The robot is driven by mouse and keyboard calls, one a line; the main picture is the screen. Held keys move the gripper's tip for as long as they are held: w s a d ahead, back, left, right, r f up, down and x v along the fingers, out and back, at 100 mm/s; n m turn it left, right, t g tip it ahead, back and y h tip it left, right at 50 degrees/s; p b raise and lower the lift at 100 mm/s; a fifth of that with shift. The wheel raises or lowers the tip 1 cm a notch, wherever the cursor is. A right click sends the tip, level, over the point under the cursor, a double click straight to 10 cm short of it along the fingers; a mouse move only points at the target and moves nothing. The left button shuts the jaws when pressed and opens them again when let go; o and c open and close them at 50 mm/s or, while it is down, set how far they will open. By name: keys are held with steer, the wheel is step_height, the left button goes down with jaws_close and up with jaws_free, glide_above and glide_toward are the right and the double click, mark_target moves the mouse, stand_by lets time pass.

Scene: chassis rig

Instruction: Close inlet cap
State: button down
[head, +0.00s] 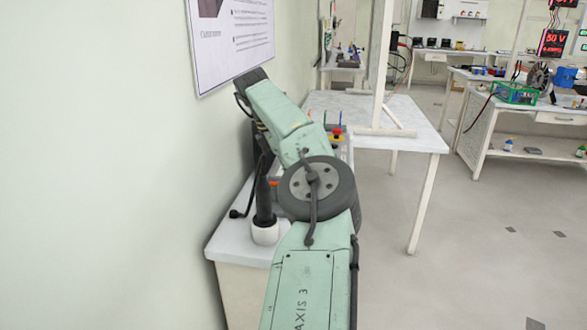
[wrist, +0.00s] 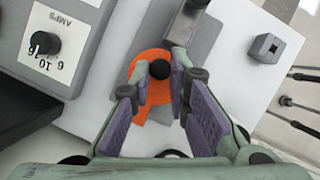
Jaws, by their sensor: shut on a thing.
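The fingers partly cover the orange piece, and I cannot tell how far the cap is closed. In the head view a small bit of orange (head: 273,183) shows beside my arm. My gripper is hidden there behind the arm.
A light panel (wrist: 60,45) with an AMPS dial (wrist: 43,43) stands left in the wrist view. A grey block (wrist: 272,46) and thin rods lie right.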

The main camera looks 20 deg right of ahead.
steer(key=shift+s+m, duration=0.2)
steer(key=shift+m, duration=0.2)
steer(key=c, duration=1.5)
jaws_free()
steer(key=shift+a+r, duration=0.1)
steer(key=shift+v, duration=3.65)
steer(key=shift+w, duration=0.1)
